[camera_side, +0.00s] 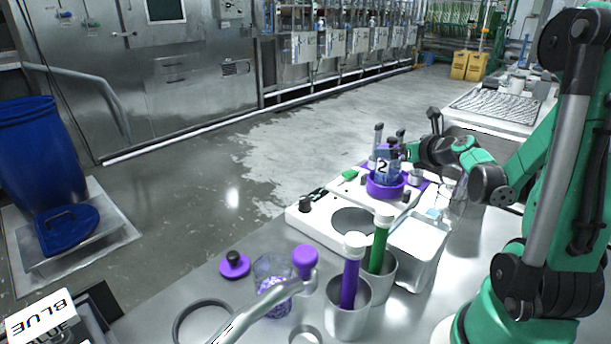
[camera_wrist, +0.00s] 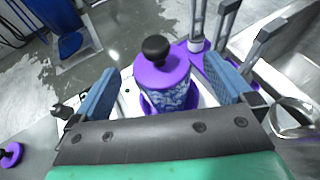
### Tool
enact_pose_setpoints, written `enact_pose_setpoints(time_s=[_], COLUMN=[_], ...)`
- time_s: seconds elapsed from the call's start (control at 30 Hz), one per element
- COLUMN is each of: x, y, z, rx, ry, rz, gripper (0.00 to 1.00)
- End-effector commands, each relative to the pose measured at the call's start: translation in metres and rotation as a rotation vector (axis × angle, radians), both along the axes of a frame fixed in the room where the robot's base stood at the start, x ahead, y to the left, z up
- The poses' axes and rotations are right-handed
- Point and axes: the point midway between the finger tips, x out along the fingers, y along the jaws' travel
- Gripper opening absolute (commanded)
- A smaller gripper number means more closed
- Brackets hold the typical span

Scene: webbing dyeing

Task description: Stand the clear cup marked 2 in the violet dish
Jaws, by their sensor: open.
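The clear cup marked 2 (camera_side: 382,167) stands upright in the violet dish (camera_side: 386,189) on the white apparatus. In the wrist view the cup (camera_wrist: 168,97) has a blue-and-white mottled wall and a violet lid (camera_wrist: 160,72) with a black knob. The dish's violet rim (camera_wrist: 146,105) shows around the cup's base there. My gripper (camera_wrist: 160,84) is open, with one blue finger on each side of the cup.
Grey posts (camera_wrist: 197,25) rise close behind the cup. A metal tin (camera_side: 418,250), tumblers with a violet rod (camera_side: 350,285) and a green rod (camera_side: 379,245), a clear cup of violet bits (camera_side: 270,275) and a loose violet lid (camera_side: 235,265) stand nearer.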

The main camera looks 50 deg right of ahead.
Motion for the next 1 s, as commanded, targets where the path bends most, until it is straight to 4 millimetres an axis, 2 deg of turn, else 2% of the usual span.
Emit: enact_pose_setpoints(time_s=[0.1, 0.4, 0.7, 0.87, 0.97, 1.0], x=[-0.017, -0.048, -0.063, -0.053, -0.032, -0.022], y=[0.008, 0.022, 0.03, 0.045, 0.076, 0.093], z=[0.007, 0.022, 0.029, 0.027, 0.02, 0.017], rx=[0.0, 0.0, 0.0, -0.093, -0.326, -0.467], ry=[-0.001, 0.0, -0.001, 0.078, 0.248, 0.33], rz=[-0.004, -0.003, -0.001, 0.105, 0.355, 0.498], gripper=[1.0, 1.0, 1.0, 1.0, 1.0, 1.0])
